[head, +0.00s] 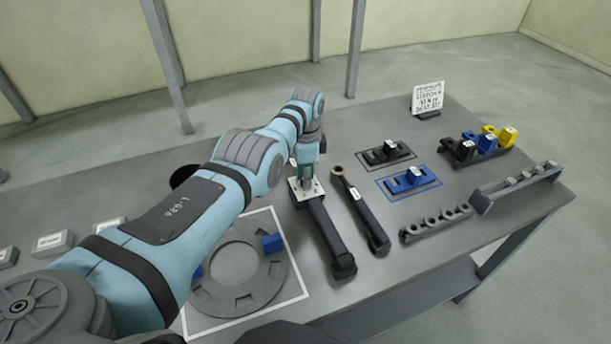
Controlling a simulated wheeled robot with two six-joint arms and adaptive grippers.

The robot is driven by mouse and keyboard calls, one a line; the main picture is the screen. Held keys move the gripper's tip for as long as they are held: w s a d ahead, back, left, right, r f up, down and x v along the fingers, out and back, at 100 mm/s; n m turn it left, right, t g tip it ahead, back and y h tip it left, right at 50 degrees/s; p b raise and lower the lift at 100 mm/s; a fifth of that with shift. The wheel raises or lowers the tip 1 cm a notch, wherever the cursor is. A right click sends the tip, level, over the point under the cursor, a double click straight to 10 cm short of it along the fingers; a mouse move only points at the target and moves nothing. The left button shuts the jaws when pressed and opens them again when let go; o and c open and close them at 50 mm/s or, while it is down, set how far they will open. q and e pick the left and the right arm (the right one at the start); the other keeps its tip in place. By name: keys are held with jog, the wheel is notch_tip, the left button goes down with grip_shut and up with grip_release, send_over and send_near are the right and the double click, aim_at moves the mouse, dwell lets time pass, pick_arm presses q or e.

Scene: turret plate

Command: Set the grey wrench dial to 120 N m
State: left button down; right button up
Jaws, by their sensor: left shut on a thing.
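A dark grey wrench (325,228) lies on the table, its handle running toward the front edge. A white dial plate (296,194) with small dark marks is at its far end. My left gripper (305,180) points down over this plate and is shut on the dial's knob, which the fingers mostly hide. The dial's setting is too small to read. A second dark wrench (361,208) with a brownish ring head and a white label lies just to the right, apart from the gripper. My right gripper is not in view.
A grey turret ring (228,300) with blue blocks lies left on a white-outlined square. Black (386,152) and blue (409,180) blocks sit on outlined mats at right. Beyond are a coloured block rack (478,147), socket rails (436,223) and a sign (428,98).

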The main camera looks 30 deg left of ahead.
pick_arm(q)
jog(key=m, duration=0.5)
jog(key=shift+m, duration=0.3)
dwell(0.4)
jog(key=c, duration=1.5)
grip_release()
jog(key=shift+o, duration=0.9)
jog(key=shift+w+a+f, duration=0.1)
jog(key=shift+w+f, duration=0.05)
jog(key=shift+w, duration=0.05)
notch_tip(320, 180, up, 12)
